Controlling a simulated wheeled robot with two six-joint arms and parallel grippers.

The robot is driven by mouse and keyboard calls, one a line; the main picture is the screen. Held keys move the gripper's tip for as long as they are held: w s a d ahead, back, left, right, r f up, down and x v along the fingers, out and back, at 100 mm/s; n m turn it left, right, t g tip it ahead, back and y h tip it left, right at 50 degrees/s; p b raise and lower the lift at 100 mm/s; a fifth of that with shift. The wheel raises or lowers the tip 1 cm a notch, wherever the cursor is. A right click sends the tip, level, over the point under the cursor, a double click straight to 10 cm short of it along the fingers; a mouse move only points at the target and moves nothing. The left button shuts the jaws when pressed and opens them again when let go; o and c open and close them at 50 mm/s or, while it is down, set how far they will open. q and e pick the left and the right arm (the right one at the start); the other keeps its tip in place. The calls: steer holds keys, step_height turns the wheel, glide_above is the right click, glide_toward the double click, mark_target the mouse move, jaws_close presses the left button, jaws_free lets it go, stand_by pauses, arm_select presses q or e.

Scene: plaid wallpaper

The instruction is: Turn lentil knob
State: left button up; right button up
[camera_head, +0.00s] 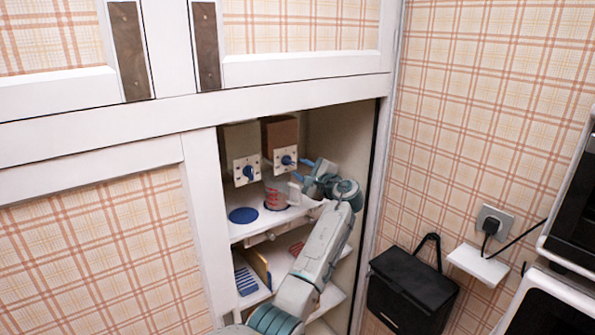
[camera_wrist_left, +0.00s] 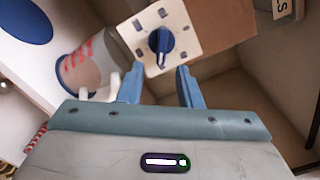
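Two dispensers with white square plates and blue knobs stand on the cabinet's upper shelf; no readable name shows on them in the head view. The brown right dispenser (camera_head: 281,135) has a blue knob (camera_head: 287,160), which also shows in the left wrist view (camera_wrist_left: 161,42). The beige left dispenser (camera_head: 241,138) has its own blue knob (camera_head: 247,172). My left gripper (camera_head: 301,170) is open in front of the right dispenser. In the left wrist view its blue fingers (camera_wrist_left: 158,86) are apart and empty, with the knob just beyond the gap. My right gripper is not in view.
A white-and-red container (camera_wrist_left: 88,68) sits below the right dispenser. A blue disc (camera_head: 243,215) lies on the upper shelf (camera_head: 242,232). The cabinet's right wall (camera_head: 345,137) is close to my left arm. A black bag (camera_head: 411,291) hangs outside, right.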

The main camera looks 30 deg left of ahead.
arm_select(q)
steer(key=b+v, duration=0.2)
steer(key=v, duration=0.5)
steer(key=shift+d, duration=0.3)
steer(key=shift+s+f, duration=0.1)
